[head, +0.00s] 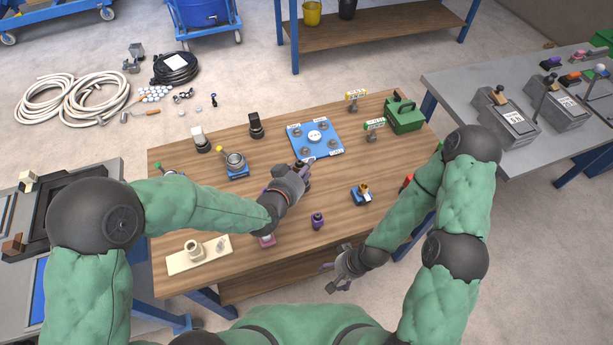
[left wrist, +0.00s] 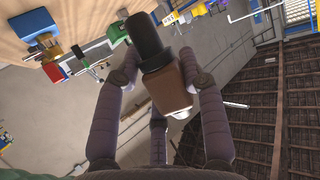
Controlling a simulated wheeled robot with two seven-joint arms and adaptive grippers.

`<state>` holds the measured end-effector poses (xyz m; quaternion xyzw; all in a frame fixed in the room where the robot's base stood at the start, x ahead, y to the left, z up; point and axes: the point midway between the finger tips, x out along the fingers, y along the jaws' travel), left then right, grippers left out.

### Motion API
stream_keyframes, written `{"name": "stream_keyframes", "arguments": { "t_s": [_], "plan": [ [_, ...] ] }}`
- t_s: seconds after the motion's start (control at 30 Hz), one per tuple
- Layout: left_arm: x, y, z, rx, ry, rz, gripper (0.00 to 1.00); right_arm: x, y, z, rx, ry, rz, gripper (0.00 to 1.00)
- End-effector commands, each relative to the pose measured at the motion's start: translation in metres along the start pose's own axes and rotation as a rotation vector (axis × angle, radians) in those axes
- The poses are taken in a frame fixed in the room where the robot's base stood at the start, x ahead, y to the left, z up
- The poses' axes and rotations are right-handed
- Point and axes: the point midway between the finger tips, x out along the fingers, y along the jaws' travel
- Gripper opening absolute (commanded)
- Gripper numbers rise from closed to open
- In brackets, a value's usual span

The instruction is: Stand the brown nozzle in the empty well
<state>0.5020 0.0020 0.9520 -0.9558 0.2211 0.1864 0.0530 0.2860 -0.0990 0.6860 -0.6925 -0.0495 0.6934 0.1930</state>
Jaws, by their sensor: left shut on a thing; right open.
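The brown nozzle (left wrist: 166,88), a brown block with a black cylindrical end, is between the fingers of my left gripper (left wrist: 158,62) in the left wrist view. My left gripper is shut on it. In the head view my left gripper (head: 303,172) is over the table, just in front of the blue plate (head: 338,154), and hides most of the nozzle. The plate has several round fittings and a white centre disc; I cannot tell which is the empty well. My right gripper (head: 340,275) is open and empty at the table's front edge.
A black-topped piece (head: 256,126) and a white-topped piece (head: 200,140) stand at the back left. A metal cup on a blue base (head: 236,164), a purple piece (head: 317,220), a brass fitting on a blue base (head: 362,194) and a green box (head: 404,115) stand around.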

Motion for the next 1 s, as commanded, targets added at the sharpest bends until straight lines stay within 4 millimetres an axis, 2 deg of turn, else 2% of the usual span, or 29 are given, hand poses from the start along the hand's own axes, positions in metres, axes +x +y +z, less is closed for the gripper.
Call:
{"name": "stream_keyframes", "arguments": {
  "t_s": [0.03, 0.23, 0.47, 0.7, 1.0],
  "plan": [
    [0.012, -0.001, 0.011, 0.0, -0.004, 0.0, 0.0, 0.007, 0.002, 0.0, 0.0, 0.0, 0.0, 0.8],
    [0.038, -0.004, 0.023, 0.0, -0.002, 0.0, 0.0, 0.014, 0.005, -0.001, 0.0, 0.0, 0.0, 0.8],
    [0.05, -0.005, 0.029, 0.0, -0.001, 0.0, 0.0, 0.017, 0.006, -0.001, 0.0, 0.0, 0.0, 0.8],
    [0.062, -0.005, 0.057, 0.0, -0.001, 0.0, 0.0, 0.031, 0.011, -0.001, 0.0, 0.0, 0.0, 0.8],
    [0.062, -0.004, 0.057, 0.0, 0.0, 0.0, 0.0, 0.03, 0.011, -0.001, 0.0, 0.001, 0.0, 0.8]
  ]
}}
